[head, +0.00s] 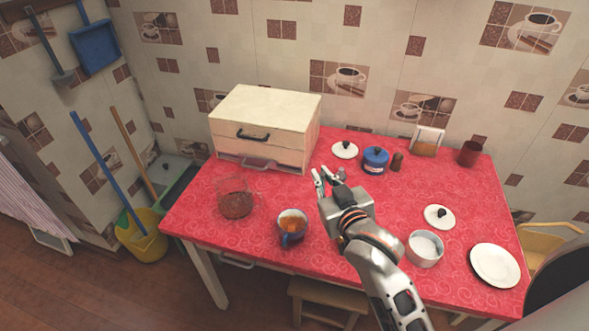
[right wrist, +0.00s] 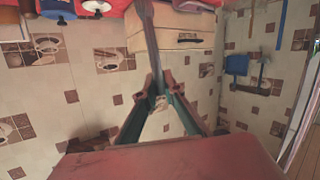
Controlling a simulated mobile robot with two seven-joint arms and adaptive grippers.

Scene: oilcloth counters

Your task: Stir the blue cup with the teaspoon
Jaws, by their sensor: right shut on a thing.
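The blue cup (head: 286,238) stands upright near the front of the red table, with orange-brown contents inside. My right gripper (head: 322,178) is above the table, behind and to the right of the cup, and clear of it. In the right wrist view its fingers (right wrist: 160,92) are closed together on a long, thin grey piece, which looks like the teaspoon (right wrist: 142,38). The spoon's far end runs out of the top of that view. In the head view I cannot make out the spoon; the gripper and arm probably hide it. My left gripper is not in view.
A clear container (head: 236,204) stands left of the cup. A drawer box (head: 262,108) is behind it. A blue pot (head: 375,162), a brown shaker (head: 397,162) and a white lid (head: 344,150) stand at the back. A white bowl (head: 425,252) and a plate (head: 495,266) are at right.

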